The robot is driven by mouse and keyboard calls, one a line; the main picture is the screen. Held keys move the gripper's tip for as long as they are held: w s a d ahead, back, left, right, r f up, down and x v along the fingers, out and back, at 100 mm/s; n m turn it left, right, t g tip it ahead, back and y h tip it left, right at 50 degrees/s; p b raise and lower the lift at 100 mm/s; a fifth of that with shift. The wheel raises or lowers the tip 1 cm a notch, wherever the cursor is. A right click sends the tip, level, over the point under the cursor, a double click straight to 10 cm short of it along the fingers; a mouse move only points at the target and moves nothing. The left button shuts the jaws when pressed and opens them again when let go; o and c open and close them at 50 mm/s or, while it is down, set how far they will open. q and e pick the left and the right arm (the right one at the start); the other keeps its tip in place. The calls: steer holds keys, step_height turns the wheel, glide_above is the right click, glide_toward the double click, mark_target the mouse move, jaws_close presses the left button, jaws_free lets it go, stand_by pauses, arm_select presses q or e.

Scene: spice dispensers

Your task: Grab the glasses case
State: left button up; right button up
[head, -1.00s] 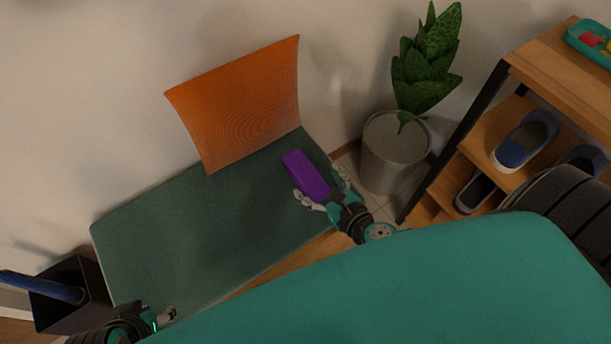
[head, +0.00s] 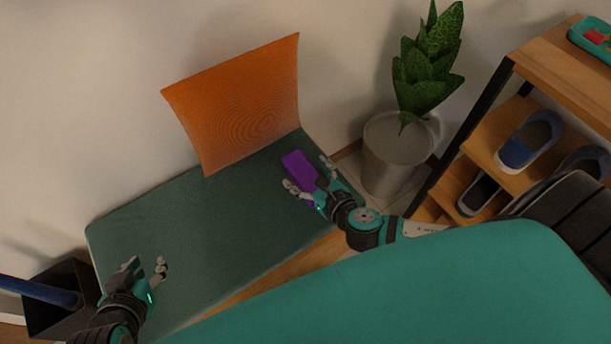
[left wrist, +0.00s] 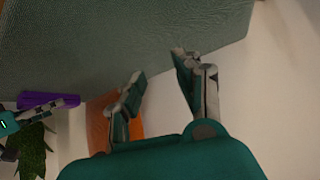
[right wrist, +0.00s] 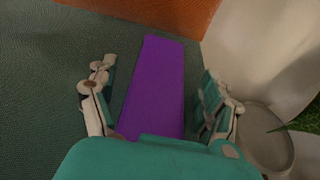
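The purple glasses case (head: 299,167) lies on the green bench cushion (head: 200,235) near its right end. My right gripper (head: 309,173) is open, with its fingers on either side of the near part of the case. In the right wrist view the case (right wrist: 155,85) lies lengthwise between the open fingers (right wrist: 157,88), with a gap visible on both sides; its near end is hidden by the gripper body. My left gripper (head: 147,264) is open and empty over the left end of the bench. In the left wrist view a purple edge of the case (left wrist: 48,100) shows at the left.
An orange pillow (head: 240,105) leans on the wall behind the bench. A potted plant (head: 393,150) and a wooden shoe shelf (head: 520,110) stand to the right. A black bin (head: 60,315) holding a blue object stands at the lower left. The middle of the bench is clear.

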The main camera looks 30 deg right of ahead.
steer(key=c, duration=1.1)
steer(key=shift+c, duration=0.4)
steer(key=shift+r, duration=0.2)
